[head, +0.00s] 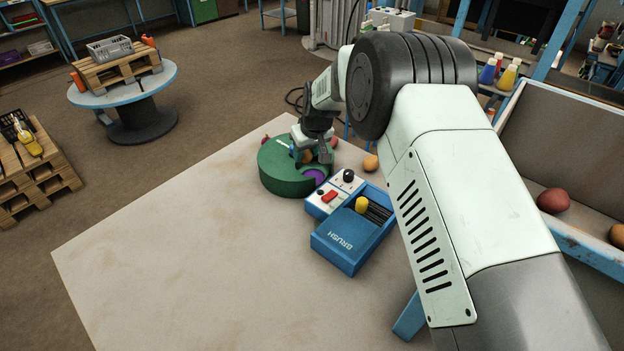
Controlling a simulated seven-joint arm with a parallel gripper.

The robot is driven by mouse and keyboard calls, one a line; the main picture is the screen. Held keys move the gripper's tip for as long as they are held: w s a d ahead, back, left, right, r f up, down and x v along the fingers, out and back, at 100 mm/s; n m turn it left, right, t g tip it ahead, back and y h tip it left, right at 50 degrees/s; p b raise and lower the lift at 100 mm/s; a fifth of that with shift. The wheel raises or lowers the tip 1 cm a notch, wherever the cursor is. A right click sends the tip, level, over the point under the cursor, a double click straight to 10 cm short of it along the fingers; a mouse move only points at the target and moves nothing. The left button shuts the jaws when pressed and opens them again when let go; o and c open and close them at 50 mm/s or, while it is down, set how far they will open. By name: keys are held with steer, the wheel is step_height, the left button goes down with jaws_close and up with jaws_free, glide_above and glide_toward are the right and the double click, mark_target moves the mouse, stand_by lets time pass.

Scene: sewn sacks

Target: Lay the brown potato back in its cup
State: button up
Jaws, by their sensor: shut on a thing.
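A green round holder (280,182) stands at the far right part of the pale table. A purple cup (315,177) shows in its near right side. My gripper (311,155) is over the holder, pointing down, and is shut on a brown potato (307,157), which is partly hidden by the fingers. I cannot tell whether the potato touches the holder below it. The other cups are hidden by my gripper and the holder's wall.
A blue machine (342,245) marked BRUSH, with a red switch and yellow knob, stands just right of the holder. A tan potato (370,163) lies behind it. Reddish potatoes (553,200) lie in a bin at right. The table's (170,260) left and front are clear.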

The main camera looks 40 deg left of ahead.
steer(key=shift+m, duration=0.3)
steer(key=w+f, duration=0.1)
steer(key=f, duration=0.2)
steer(key=w+f, duration=0.1)
steer(key=f, duration=0.2)
steer(key=w+f, duration=0.1)
steer(key=f, duration=0.2)
steer(key=shift+w+a+f, duration=0.1)
steer(key=shift+f, duration=0.05)
steer(key=o, duration=0.8)
steer(key=shift+f, duration=0.15)
steer(key=shift+o, duration=0.2)
steer(key=shift+r, duration=0.25)
steer(key=v, duration=1.2)
